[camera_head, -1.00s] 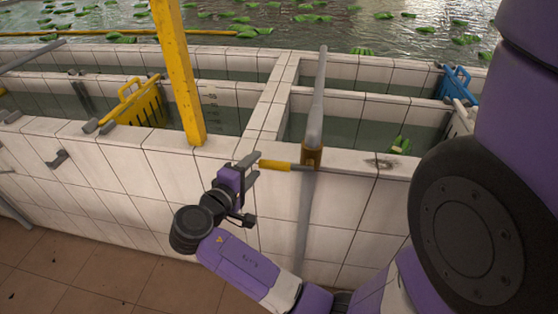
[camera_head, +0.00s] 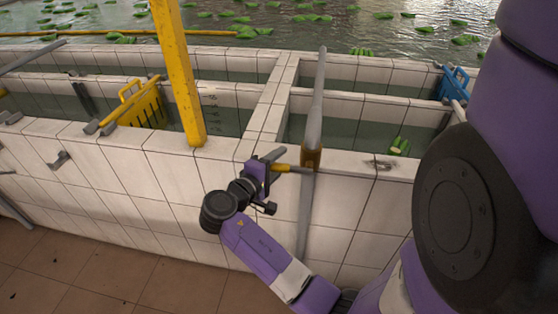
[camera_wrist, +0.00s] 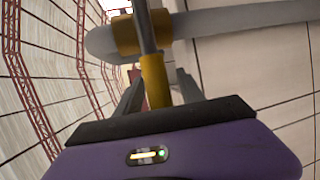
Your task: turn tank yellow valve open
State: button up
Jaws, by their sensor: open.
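The yellow valve handle (camera_head: 283,168) sticks out to the left, roughly level, from the brass-coloured valve body (camera_head: 311,158) on an upright grey pipe (camera_head: 317,105) at the tank wall. My gripper (camera_head: 272,160) is at the handle's outer end. In the wrist view the yellow handle grip (camera_wrist: 154,80) lies between the two open fingers of my gripper (camera_wrist: 158,82), with a gap visible on the right side. The valve body (camera_wrist: 128,35) and pipe (camera_wrist: 220,22) are beyond the fingertips. The handle's outer end is partly hidden by my gripper.
The white tiled tank wall (camera_head: 170,175) stands close in front of my arm. A yellow post (camera_head: 178,75) rises left of the pipe. A yellow crate (camera_head: 142,105) and a blue crate (camera_head: 455,82) hang in the water tanks. Green bundles (camera_head: 399,146) float at right.

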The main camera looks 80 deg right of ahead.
grip_shut()
dwell(1.5)
